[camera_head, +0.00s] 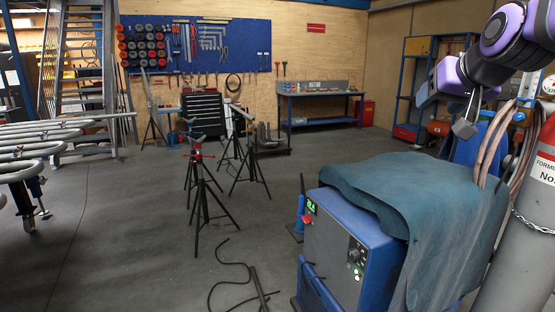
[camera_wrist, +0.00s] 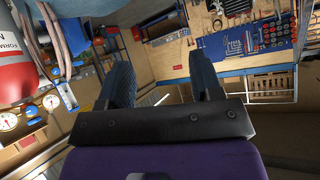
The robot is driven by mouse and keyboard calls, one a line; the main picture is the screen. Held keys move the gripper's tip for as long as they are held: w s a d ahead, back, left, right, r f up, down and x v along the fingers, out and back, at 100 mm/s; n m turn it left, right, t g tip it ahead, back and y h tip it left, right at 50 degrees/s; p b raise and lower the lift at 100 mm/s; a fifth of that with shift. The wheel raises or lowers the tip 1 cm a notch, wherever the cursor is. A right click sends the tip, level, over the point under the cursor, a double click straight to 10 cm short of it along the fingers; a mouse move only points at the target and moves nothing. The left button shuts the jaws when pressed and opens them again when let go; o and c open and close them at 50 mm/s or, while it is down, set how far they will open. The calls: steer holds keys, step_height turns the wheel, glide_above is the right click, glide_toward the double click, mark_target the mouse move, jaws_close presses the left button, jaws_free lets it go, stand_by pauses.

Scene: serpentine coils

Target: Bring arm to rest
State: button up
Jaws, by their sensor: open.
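My arm is purple and black and enters at the top right of the head view. My gripper (camera_head: 445,114) hangs in the air above the blue machine with the cloth and left of the gas cylinder. In the wrist view its two dark fingers stand apart with nothing between them, so my gripper (camera_wrist: 163,76) is open and empty. It touches nothing that I can see.
A blue welding machine (camera_head: 345,250) under a teal cloth (camera_head: 440,215) stands below the gripper. Hoses (camera_head: 490,150) and a grey gas cylinder (camera_head: 520,235) are close at right. Black tripod stands (camera_head: 205,195) and bent pipes (camera_head: 40,140) stand left. Floor between is mostly clear.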

steer(key=s+f+n+g, duration=0.1)
steer(key=s+f+g, duration=0.2)
steer(key=s+f, duration=0.3)
steer(key=s+f+g, duration=0.2)
steer(key=s+f, duration=0.3)
steer(key=s, duration=1.2)
steer(key=shift+s+a+f+n+g, duration=0.25)
steer(key=shift+a+f+n+g, duration=0.15)
stand_by(3.8)
